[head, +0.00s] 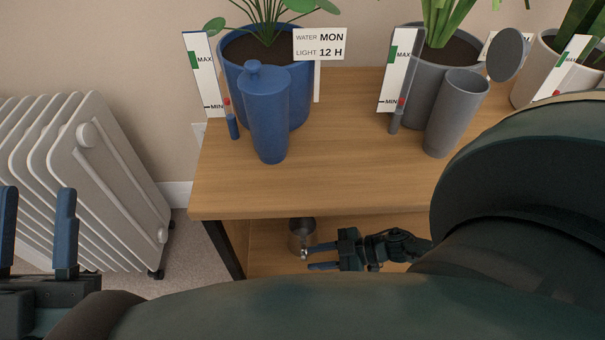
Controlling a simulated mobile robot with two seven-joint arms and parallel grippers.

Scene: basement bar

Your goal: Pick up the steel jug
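The steel jug (301,232) is a small shiny metal vessel on the lower shelf of the wooden stand, near its front left. My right gripper (309,257) reaches in from the right at shelf height, with its two fingers apart and pointing left. Its fingertips are at the jug's lower right side, close to a small bright part that may be the handle. I cannot tell whether they touch it. My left gripper (37,192) is at the far left in front of the radiator, fingers up, open and empty.
The stand's wooden top (330,185) overhangs the shelf. It holds a blue pot (300,95), a blue lidded canister (269,120), a grey pot (412,105), a grey cup (455,115) and a white pot (530,75). A white radiator (95,170) stands left.

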